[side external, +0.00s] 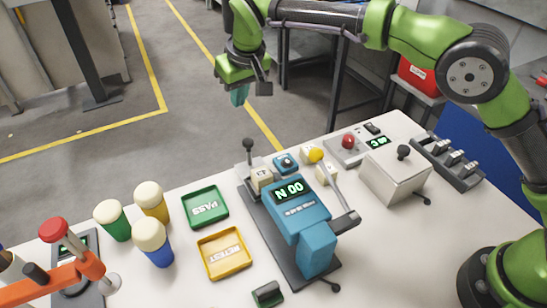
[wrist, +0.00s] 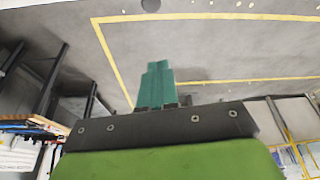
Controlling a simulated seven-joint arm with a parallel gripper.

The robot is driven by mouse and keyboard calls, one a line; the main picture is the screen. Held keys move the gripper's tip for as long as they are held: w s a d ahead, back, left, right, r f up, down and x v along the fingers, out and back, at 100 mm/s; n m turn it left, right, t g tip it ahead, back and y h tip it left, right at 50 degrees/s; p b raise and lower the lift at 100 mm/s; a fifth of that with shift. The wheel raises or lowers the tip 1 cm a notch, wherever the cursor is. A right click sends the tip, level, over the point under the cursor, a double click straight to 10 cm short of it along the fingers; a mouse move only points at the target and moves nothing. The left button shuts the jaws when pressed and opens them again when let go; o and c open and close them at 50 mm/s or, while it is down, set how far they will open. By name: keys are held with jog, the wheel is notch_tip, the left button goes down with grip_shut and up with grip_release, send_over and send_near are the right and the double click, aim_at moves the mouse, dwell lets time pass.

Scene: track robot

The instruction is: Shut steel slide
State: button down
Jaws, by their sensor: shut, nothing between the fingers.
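My gripper (side external: 239,97) hangs in the air above the grey floor, beyond the table's far edge and well apart from everything on the table. Its green fingers are together and empty, and they also show in the wrist view (wrist: 157,68). No part is plainly marked as the steel slide. A pale metal box (side external: 388,181) with a black knob (side external: 403,152) on top stands at the right of the table. A dark block with several metal-looking parts (side external: 447,163) lies to its right. I cannot tell which of these is the slide, or its position.
A teal device (side external: 318,238) with a "N 00" display and a lever stands mid-table. Green (side external: 186,202) and yellow (side external: 206,267) trays, several capped bottles (side external: 155,249) and an orange lever device (side external: 62,281) are to its left. A red button (side external: 348,141) is near the back edge.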

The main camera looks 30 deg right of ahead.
notch_tip(320, 180, down, 9)
jog(key=shift+s+d+r, duration=0.15)
jog(key=shift+s, duration=0.05)
dwell(0.7)
